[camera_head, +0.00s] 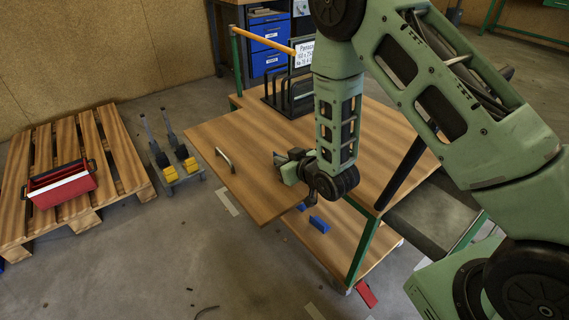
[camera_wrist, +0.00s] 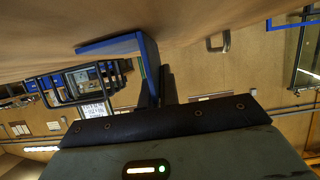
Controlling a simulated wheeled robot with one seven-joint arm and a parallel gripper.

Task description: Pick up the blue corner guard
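In the wrist view, a blue L-shaped corner guard (camera_wrist: 148,55) is close in front of my gripper, against the wooden surface that fills the top of the picture. A dark finger-like part of my gripper (camera_wrist: 168,85) is right beside its upright leg. I cannot tell whether it touches, or where the other finger is. In the head view, my gripper (camera_head: 287,160) is low over the wooden tabletop (camera_head: 250,190), and its fingers are mostly hidden. Blue blocks (camera_head: 319,223) show on the lower shelf; I cannot tell whether one is a corner guard.
A black rack (camera_head: 288,92) with a sign stands at the tabletop's back. A metal handle (camera_head: 224,159) is on its left part. A pallet (camera_head: 75,170) with a red toolbox (camera_head: 60,184) and yellow-black items (camera_head: 180,168) are on the floor at left.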

